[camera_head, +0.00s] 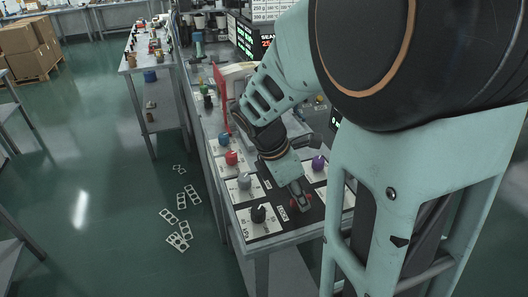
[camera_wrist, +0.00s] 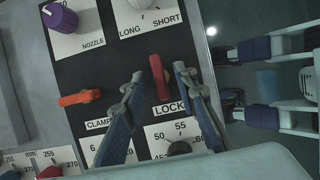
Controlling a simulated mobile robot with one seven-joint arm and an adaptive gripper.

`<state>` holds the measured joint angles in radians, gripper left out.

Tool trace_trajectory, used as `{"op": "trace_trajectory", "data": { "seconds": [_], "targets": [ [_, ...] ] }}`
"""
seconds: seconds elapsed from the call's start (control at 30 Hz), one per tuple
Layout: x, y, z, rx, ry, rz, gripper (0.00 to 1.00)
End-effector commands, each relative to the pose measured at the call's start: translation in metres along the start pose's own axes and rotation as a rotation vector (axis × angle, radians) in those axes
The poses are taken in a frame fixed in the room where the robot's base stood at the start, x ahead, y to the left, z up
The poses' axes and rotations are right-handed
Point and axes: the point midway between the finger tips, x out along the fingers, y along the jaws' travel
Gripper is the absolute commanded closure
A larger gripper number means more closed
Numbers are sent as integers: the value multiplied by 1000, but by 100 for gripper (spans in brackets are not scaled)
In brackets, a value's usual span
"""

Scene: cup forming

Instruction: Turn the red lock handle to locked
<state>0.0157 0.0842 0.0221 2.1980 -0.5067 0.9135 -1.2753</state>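The red lock handle (camera_wrist: 160,78) shows in the wrist view as a short bar on a black panel, above the white LOCK label (camera_wrist: 171,107). It stands nearly upright in the picture, leaning slightly. My gripper (camera_wrist: 158,74) is open, with one blue-padded finger on each side of the handle. Gaps show between the bar and both fingers, and I cannot tell the exact height of the tips over it. In the head view my gripper (camera_head: 299,198) is low over the panel and hides most of the handle.
An orange clamp handle (camera_wrist: 80,97) lies sideways to the left, above the CLAMP label (camera_wrist: 98,124). A purple nozzle knob (camera_wrist: 60,18) and a black dial (camera_wrist: 179,148) are close by. Red (camera_head: 231,157), grey (camera_head: 244,181) and black (camera_head: 258,214) knobs line the panel's left side.

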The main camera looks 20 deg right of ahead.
Motion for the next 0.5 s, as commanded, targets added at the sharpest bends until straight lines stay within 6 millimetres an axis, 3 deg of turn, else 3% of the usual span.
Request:
{"op": "trace_trajectory", "data": {
  "seconds": [0.23, 0.5],
  "targets": [
    [1, 0, 0, 1, 0, 0, 73],
    [1, 0, 0, 1, 0, 0, 100]
  ]
}}
